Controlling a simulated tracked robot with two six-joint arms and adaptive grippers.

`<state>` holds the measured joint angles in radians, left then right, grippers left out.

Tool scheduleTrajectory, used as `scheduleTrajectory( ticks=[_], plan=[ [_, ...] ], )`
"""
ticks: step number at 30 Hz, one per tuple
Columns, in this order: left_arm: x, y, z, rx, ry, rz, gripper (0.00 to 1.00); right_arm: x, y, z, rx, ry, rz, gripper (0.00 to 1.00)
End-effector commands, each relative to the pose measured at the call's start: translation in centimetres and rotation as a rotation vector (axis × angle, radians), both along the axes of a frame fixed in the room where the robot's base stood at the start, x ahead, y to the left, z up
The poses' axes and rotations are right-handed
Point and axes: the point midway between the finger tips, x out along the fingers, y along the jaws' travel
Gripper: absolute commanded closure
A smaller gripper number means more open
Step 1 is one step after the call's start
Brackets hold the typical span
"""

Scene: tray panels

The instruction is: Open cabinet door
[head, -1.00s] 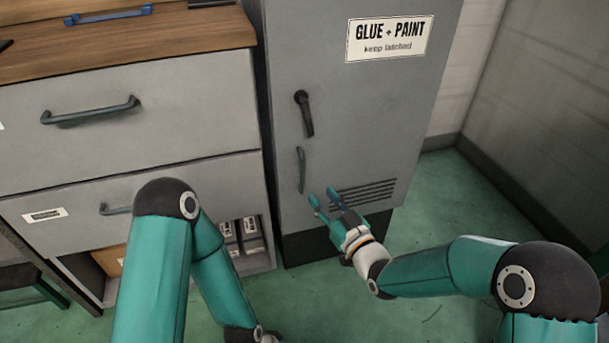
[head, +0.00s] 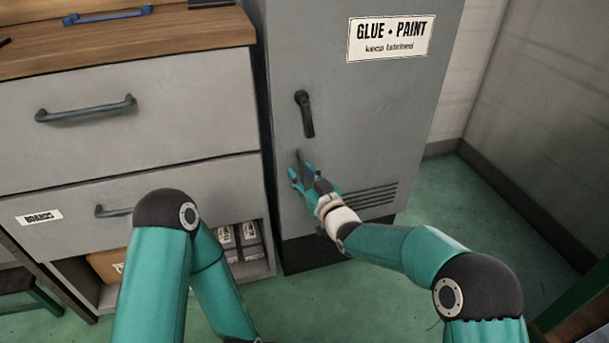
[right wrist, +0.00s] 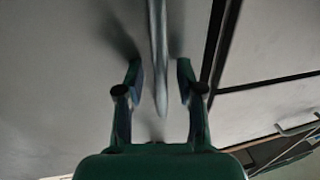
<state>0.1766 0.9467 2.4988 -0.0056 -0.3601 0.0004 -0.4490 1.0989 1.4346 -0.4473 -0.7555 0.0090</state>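The grey cabinet door (head: 370,110) is shut and carries a "GLUE + PAINT" label (head: 390,38). A dark lever handle (head: 306,113) hangs down near its left edge. In the right wrist view the bar handle (right wrist: 158,50) runs down between the two fingers of my right gripper (right wrist: 160,66). The fingers are open, with a gap on both sides of the bar. My left gripper is below the head view's bottom edge.
A drawer unit (head: 120,165) with a wooden top (head: 130,42) stands left of the cabinet, its drawers shut. Boxes sit in its lower shelf. Green floor (head: 450,210) lies free to the right, up to the wall.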

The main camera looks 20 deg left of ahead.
Motion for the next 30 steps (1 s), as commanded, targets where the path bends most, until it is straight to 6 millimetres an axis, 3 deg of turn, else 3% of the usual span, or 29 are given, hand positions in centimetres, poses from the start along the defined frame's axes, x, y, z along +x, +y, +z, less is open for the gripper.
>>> scheduleTrajectory(
  ticks=[1,8,23,30],
  plan=[
    [0.0,0.0,0.0,0.000,0.000,0.000,0.60,0.0,0.0,0.0,0.000,0.000,0.000,0.63],
    [0.0,0.0,0.0,0.000,0.000,0.000,0.60,0.0,-0.1,0.0,0.001,-0.001,-0.001,1.00],
    [0.0,0.0,0.0,0.000,0.000,0.000,0.60,0.0,-0.7,0.1,0.001,-0.001,0.001,1.00],
    [0.0,0.0,0.2,0.000,0.000,0.000,0.60,-1.9,-2.7,0.1,0.002,0.001,0.069,1.00]
  ],
)
